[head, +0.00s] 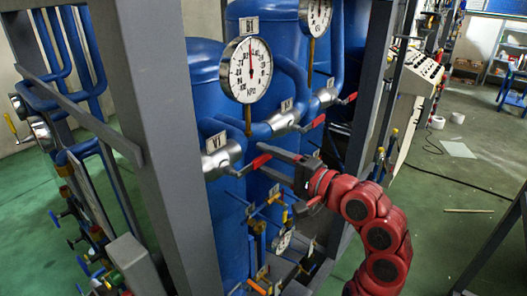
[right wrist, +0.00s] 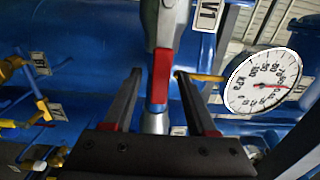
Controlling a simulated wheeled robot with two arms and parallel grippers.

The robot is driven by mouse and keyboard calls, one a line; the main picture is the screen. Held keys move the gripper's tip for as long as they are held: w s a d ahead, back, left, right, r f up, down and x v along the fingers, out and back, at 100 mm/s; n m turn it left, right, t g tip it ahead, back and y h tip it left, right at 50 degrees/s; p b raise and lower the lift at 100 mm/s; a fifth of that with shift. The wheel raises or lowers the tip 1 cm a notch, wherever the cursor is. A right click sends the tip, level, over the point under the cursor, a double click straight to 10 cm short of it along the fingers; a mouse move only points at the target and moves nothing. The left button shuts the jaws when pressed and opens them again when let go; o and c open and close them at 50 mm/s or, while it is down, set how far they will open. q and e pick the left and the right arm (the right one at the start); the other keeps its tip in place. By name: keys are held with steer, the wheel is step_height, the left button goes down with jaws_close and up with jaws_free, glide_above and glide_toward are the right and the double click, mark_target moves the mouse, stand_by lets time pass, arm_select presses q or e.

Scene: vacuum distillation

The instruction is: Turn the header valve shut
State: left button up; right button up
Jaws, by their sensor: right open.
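The valve labelled V1 (head: 221,157) is a silver body on a blue pipe with a red lever (head: 254,164), at the centre of the head view. In the right wrist view the red lever (right wrist: 162,76) lies between my fingers, with the V1 tag (right wrist: 207,15) at the top. My right gripper (head: 270,162) is open, its fingers reaching left around the lever's end. It also shows open in the right wrist view (right wrist: 158,76), with gaps visible on both sides of the lever. My left gripper is not in view.
A round white gauge (head: 247,70) stands above V1. Two more red-levered valves (head: 285,118) sit behind it to the right. A grey frame post (head: 160,130) rises at left. Small yellow-handled valves (head: 272,205) lie below. Green floor (head: 440,240) is open at right.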

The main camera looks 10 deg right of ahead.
steer(key=shift+w+a, duration=0.45)
jaws_close()
stand_by(1.2)
